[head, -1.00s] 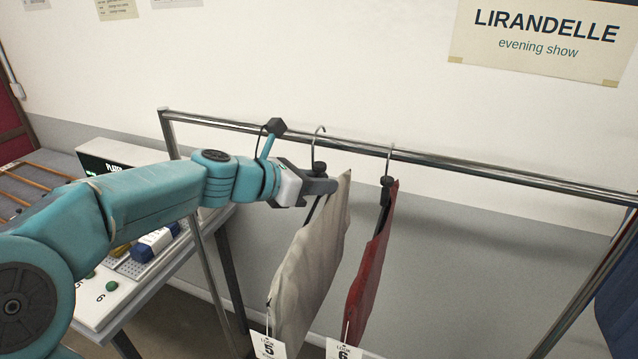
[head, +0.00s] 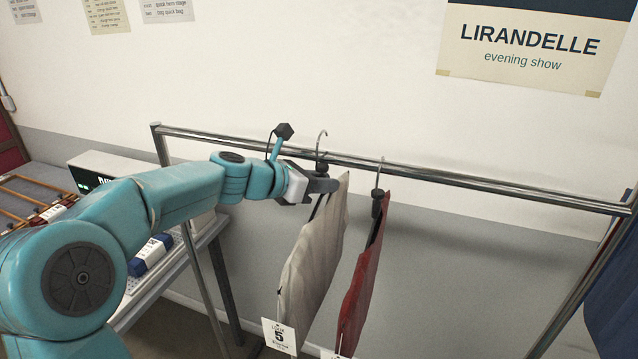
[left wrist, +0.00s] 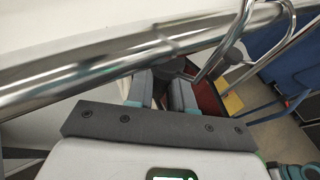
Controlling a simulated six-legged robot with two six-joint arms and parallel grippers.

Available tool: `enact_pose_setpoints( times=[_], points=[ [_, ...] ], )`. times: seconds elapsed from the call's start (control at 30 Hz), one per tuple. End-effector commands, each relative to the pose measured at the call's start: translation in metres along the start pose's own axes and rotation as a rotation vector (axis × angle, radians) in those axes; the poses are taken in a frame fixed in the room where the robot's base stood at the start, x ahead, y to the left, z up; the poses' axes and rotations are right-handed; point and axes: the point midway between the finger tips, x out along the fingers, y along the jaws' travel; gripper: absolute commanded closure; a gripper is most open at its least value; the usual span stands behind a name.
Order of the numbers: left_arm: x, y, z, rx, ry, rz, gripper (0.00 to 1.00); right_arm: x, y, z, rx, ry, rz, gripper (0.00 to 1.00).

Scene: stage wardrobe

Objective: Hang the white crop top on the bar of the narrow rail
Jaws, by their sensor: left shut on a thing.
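The white crop top (head: 318,250), off-white with a tag marked 5, hangs from a hanger with a metal hook (head: 321,142). My left gripper (head: 322,184) is shut on the dark hanger neck just below the hook, beside the bar (head: 450,179) of the narrow rail. The hook's top stands clearly above the bar's line; I cannot tell whether its curve is around the bar or in front of it. In the left wrist view, the bar (left wrist: 90,76) crosses close beyond the gripper fingers (left wrist: 162,92). My right gripper is out of view.
A red garment (head: 363,275) hangs on the bar just right of the white one. The bar farther right is clear up to the rail's right post (head: 590,275). A table (head: 160,290) with a blue item stands at left; dark blue cloth (head: 615,295) is at right.

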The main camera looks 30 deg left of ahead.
Motion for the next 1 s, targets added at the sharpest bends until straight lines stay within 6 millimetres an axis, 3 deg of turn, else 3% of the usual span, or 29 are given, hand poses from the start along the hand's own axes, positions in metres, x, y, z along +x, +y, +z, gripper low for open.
enact_pose_setpoints(
  times=[0.4,0.9,0.93,1.0],
  points=[
    [0.008,0.000,-0.022,0.000,-0.001,0.001,1.00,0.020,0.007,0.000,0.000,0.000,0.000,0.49],
    [0.009,0.000,-0.024,0.000,-0.001,0.001,1.00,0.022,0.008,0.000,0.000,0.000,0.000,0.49],
    [0.009,0.000,-0.024,0.000,-0.001,0.001,0.69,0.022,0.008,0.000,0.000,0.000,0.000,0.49],
    [0.009,0.000,-0.024,0.000,-0.001,0.001,0.49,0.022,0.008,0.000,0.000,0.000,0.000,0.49]
  ],
)
